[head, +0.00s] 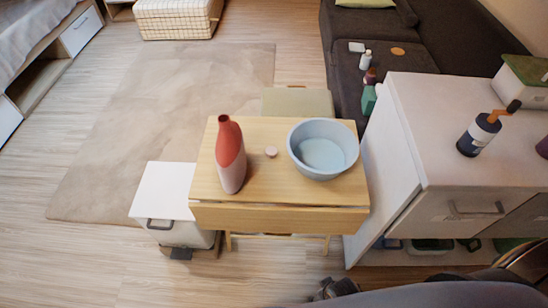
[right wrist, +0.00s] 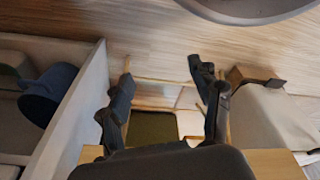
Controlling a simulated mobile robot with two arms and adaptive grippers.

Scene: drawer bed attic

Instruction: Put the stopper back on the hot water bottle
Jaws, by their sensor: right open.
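The hot water bottle (head: 230,160) is red above and pale pink below. It stands upright on the small wooden table (head: 275,190), left of the middle. Its neck points up, with no stopper seen on it. A small round pinkish piece, which looks like the stopper (head: 271,151), lies on the table just right of the bottle. My right gripper (right wrist: 162,82) is open, with nothing between its fingers in the right wrist view. Neither bottle nor stopper shows in that view. My left gripper is in neither view.
A light blue basin (head: 346,163) stands on the table right of the stopper. A white bin (head: 164,190) is close at the table's left. A white cabinet (head: 440,135) with a pump bottle (head: 478,136) rises at the right. The table's front strip is clear.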

